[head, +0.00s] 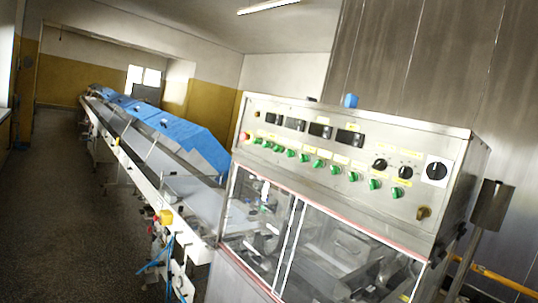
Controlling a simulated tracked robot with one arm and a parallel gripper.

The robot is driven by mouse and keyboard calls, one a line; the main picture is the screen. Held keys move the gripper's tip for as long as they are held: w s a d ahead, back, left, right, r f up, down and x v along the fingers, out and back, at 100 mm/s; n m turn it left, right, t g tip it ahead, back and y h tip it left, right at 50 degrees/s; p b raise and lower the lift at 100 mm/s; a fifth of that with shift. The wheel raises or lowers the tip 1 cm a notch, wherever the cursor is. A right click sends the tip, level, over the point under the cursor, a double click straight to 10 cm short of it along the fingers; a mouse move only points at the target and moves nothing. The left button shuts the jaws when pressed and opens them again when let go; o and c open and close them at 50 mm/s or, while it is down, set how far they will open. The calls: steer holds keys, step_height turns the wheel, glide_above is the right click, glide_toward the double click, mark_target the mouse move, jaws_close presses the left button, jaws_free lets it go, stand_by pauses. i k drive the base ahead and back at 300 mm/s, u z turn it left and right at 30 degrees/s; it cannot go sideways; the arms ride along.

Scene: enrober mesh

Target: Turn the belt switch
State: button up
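The control panel (300,160) is a tilted metal face on top of the machine at the right. A row of several green switches (305,158) runs across it. Black knobs (380,165) sit at its right, and a larger black rotary switch (436,171) stands on a white plate at the far right end. A brass-coloured knob or key (423,212) is below it. The labels are too small to read, so I cannot tell which one is the belt switch. My gripper is not in view.
Glazed doors (330,240) lie under the panel. A long conveyor (165,180) with blue covers (185,135) runs away to the left. A yellow-red emergency button (166,217) is on its side. A metal post (490,205) stands right of the machine. The floor (60,200) at left is clear.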

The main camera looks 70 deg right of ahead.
mark_target(318, 163)
steer(key=z, duration=0.4)
steer(key=i, duration=1.2)
steer(key=z, duration=1.1)
steer(key=i, duration=0.35)
steer(key=z, duration=0.1)
steer(key=k, duration=0.9)
steer(key=z, duration=0.2)
steer(key=i, duration=0.9)
steer(key=u, duration=0.1)
